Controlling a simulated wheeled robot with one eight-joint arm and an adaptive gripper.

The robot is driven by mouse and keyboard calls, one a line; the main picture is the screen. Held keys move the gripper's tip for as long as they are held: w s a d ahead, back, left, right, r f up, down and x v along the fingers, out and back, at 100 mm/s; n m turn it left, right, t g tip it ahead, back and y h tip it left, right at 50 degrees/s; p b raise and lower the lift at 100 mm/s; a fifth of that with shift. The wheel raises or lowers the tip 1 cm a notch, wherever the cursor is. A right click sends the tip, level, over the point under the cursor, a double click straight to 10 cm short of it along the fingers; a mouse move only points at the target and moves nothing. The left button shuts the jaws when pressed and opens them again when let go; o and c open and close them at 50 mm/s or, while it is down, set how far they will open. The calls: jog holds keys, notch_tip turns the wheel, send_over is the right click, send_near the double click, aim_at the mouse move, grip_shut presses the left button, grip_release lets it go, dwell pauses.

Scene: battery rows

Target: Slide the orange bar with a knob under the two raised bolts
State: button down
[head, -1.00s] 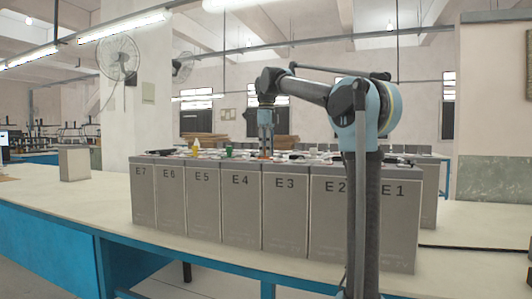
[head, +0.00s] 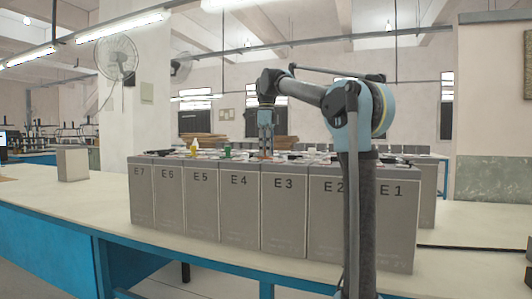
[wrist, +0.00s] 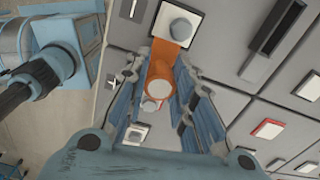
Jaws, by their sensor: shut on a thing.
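The orange bar (wrist: 166,56) shows in the wrist view, lying on top of the battery row between my gripper's fingers. Its pale round knob (wrist: 159,88) stands between the fingers. My gripper (wrist: 163,70) is shut on the bar by its knob. One raised bolt (wrist: 181,28) sits on a white square plate at the bar's far end; the orange reaches its lower edge. A second bolt (wrist: 138,132) on a pale plate shows near the bar's near end, partly framed by the fingers. How far the bar lies under either bolt is unclear. In the head view my gripper (head: 265,150) is above the row.
Grey batteries marked E1 to E7 (head: 283,215) stand in a row on the bench (head: 60,205). A dark bar-shaped part (wrist: 273,35) and several terminals, one red-edged (wrist: 268,128), lie on the right in the wrist view.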

jog(key=shift+w+d+f, duration=0.1)
jog(key=shift+w+d, duration=0.05)
jog(key=shift+w, duration=0.2)
dwell(1.0)
jog(key=c, duration=1.3)
grip_release()
notch_tip(320, 180, up, 12)
